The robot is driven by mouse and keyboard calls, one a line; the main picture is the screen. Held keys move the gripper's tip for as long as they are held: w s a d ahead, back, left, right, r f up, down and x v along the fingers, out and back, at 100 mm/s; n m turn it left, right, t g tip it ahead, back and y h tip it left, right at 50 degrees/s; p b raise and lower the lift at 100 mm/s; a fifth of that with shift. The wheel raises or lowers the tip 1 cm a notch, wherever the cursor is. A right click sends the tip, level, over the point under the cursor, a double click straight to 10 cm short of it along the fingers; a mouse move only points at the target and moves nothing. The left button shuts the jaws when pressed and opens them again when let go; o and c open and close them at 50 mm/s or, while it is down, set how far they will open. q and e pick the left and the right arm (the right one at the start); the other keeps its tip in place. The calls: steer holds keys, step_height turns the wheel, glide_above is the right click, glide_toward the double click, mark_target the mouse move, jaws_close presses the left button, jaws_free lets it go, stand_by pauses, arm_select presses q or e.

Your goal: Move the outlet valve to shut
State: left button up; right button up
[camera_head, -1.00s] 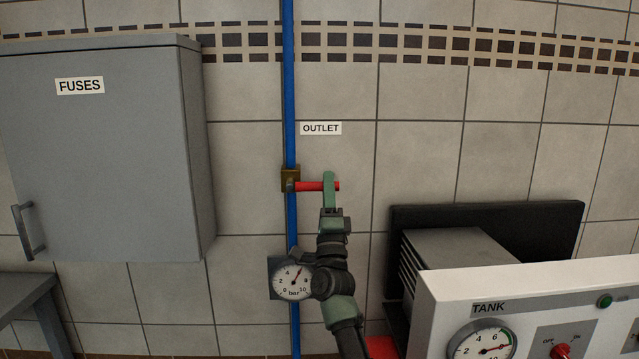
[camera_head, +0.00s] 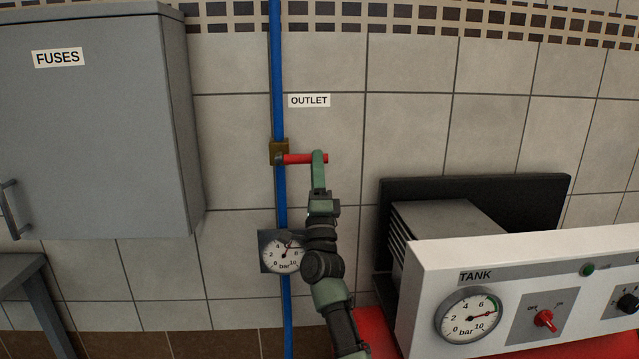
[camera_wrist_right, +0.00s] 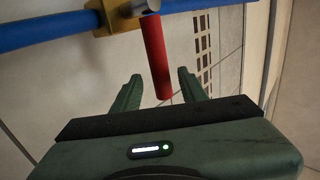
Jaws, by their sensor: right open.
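The outlet valve is a brass body (camera_head: 279,152) on the vertical blue pipe (camera_head: 277,70), below the OUTLET label (camera_head: 309,100). Its red lever (camera_head: 300,159) points right, level and across the pipe. My right gripper (camera_head: 319,160) is at the lever's free end. In the right wrist view the red lever (camera_wrist_right: 155,55) reaches between the two green fingers of my right gripper (camera_wrist_right: 158,80), which are open with a gap on each side. My left gripper is not in view.
A grey FUSES cabinet (camera_head: 85,130) hangs at the left. A pressure gauge (camera_head: 283,254) sits on the pipe below the valve, partly behind my right arm. A white TANK panel (camera_head: 520,270) and red machine stand lower right. The wall around the lever is clear.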

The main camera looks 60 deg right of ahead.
steer(key=s+a+p, duration=0.4)
steer(key=s+a, duration=0.4)
steer(key=a, duration=0.1)
steer(key=shift+a+f, duration=0.3)
steer(key=shift+a, duration=0.05)
